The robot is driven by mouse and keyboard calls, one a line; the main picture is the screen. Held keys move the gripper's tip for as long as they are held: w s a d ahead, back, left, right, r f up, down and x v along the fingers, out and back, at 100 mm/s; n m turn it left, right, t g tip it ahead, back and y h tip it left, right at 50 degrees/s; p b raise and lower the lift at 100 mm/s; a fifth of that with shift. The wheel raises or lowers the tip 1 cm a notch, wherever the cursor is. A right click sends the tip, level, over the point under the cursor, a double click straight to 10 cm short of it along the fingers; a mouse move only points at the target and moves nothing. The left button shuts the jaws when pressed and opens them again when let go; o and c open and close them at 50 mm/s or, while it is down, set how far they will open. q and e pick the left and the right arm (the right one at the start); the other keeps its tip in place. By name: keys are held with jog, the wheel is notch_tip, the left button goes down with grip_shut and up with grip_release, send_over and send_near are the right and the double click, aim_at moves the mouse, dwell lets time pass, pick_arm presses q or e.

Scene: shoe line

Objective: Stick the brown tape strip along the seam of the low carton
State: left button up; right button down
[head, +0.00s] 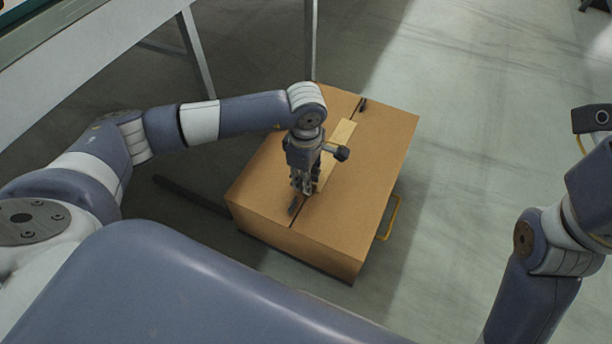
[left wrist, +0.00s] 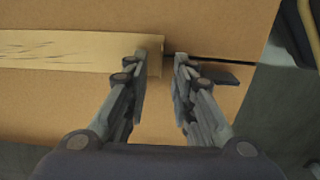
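The low carton (head: 375,165) is a brown box on the floor, with a dark seam along its top. The brown tape strip (head: 341,135), paler than the carton, lies along the seam line; it also shows in the left wrist view (left wrist: 70,50), slightly wrinkled at left. Bare seam shows beyond its near end. My left gripper (head: 303,190) points down over the near part of the seam. In the left wrist view its fingertips (left wrist: 161,62) are apart, with the strip's end between them and nothing clearly gripped.
A yellow handle (head: 391,218) sticks out at the carton's right side. A table or conveyor frame (head: 196,55) stands behind left.

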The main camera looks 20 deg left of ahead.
pick_arm(q)
jog(key=shift+r, duration=0.15)
notch_tip(320, 180, up, 12)
dwell(0.6)
